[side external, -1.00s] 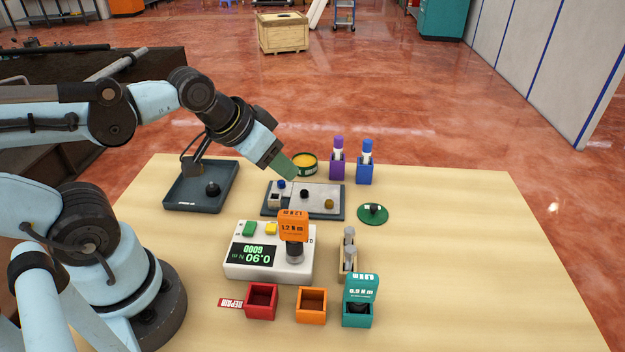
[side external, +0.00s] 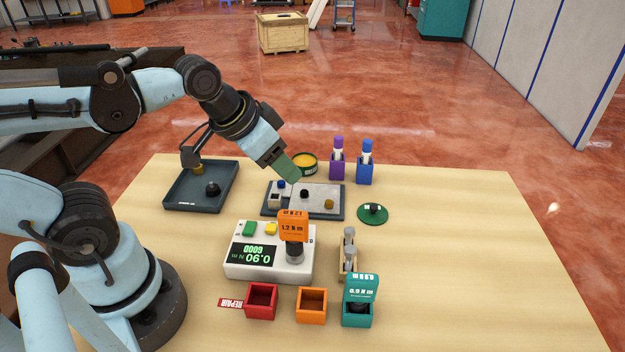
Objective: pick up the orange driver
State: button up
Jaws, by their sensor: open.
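The orange driver (side external: 293,227), with an orange top marked 1.2 N m and a dark lower end, stands upright on the right part of the white tester (side external: 268,268). The tester's display reads 0.90 N m GOOD upside down. My gripper (side external: 290,170) is above the back of the table, behind and higher than the driver and apart from it. Its green finger points down to the right over the grey plate. It is open, and nothing shows held in it. The empty orange holder (side external: 311,306) stands at the table's front.
A red holder (side external: 261,302) and a teal driver (side external: 361,290) in its holder flank the orange holder. A stand with grey-topped pieces (side external: 348,255) is right of the tester. The table's right side is clear.

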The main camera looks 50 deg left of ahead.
aim_at(292, 213)
jog(key=s+d+r+m+g, duration=0.1)
jog(key=d+r+m, duration=0.1)
jog(key=s+d+r+m+g, duration=0.1)
jog(key=d+r+m+g, duration=0.1)
jog(key=s+d+r+m+g, duration=0.2)
jog(key=d+m, duration=0.1)
jog(key=shift+r+h, duration=0.1)
jog(key=shift+h, duration=0.2)
jog(key=shift+s+d+r+m, duration=0.2)
jog(key=shift+s+m, duration=0.1)
jog(key=shift+m, duration=0.1)
jog(key=shift+w+d+f, duration=0.2)
jog(key=shift+f, duration=1.75)
jog(key=shift+w+d+f, duration=0.15)
jog(key=shift+f, duration=1.85)
jog(key=shift+w+d+f, duration=0.2)
jog(key=shift+f, duration=1.75)
grip_shut()
